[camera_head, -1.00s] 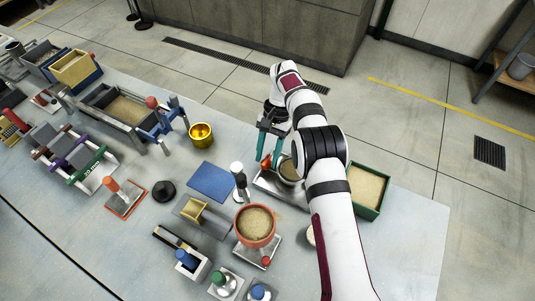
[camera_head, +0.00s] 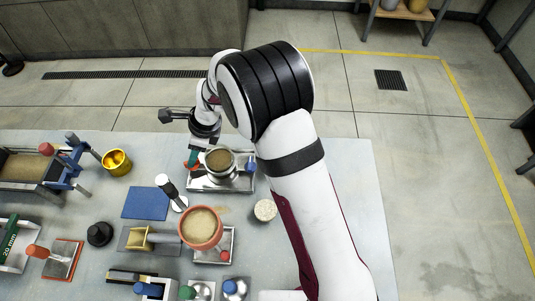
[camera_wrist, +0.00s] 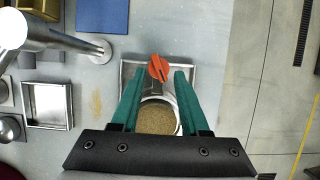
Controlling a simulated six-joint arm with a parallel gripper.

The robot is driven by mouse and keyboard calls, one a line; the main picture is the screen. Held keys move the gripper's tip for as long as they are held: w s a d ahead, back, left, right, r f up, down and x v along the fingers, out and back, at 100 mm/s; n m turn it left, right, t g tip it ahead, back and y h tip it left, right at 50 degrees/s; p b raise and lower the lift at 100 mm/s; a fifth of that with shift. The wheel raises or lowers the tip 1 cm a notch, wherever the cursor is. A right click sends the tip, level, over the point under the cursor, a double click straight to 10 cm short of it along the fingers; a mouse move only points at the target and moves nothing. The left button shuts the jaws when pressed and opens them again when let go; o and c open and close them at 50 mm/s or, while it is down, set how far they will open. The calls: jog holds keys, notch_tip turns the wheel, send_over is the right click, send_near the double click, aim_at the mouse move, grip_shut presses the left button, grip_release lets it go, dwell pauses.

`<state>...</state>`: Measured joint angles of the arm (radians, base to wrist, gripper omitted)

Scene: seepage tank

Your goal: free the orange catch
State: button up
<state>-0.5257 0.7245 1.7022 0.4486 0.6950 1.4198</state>
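The orange catch (camera_wrist: 158,68) shows in the wrist view as a small knob with a dark slot, at the end of a metal piece beside a round pot of sand (camera_wrist: 160,118). In the head view the catch (camera_head: 191,167) is small and partly covered by my gripper. The pot (camera_head: 221,161) stands in a shallow metal tray (camera_head: 205,187). My gripper (camera_wrist: 159,74) is open and empty. Its two teal fingers lie on either side of the catch in the wrist view, with a gap on each side. I cannot tell their height above it.
A red-brown bowl of sand (camera_head: 201,228) stands in front of the tray, with a black-and-white post (camera_head: 171,191) to its left. A blue mat (camera_head: 145,203) and gold cup (camera_head: 117,162) are farther left.

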jog(key=v, duration=1.2)
jog(key=s+d+r+n, duration=0.3)
jog(key=s+d, duration=0.2)
jog(key=d, duration=0.2)
jog(key=s+d+r+n+h, duration=0.1)
jog(key=s+d+r+n, duration=0.2)
jog(key=s+d, duration=0.3)
jog(key=shift+s+d+n, duration=0.15)
jog(key=shift+d+n, duration=0.25)
jog(key=shift+d, duration=0.3)
jog(key=shift+h, duration=0.3)
jog(key=w+a+f+m+g+y, duration=0.1)
jog(key=w+a+f, duration=0.2)
jog(key=w+a, duration=0.4)
jog(key=w+a+f+m+g, duration=0.1)
jog(key=w+a+f, duration=0.1)
jog(key=w+a, duration=0.5)
jog(key=x, duration=1.6)
jog(key=shift+w+a+f, duration=0.1)
jog(key=shift+a, duration=0.35)
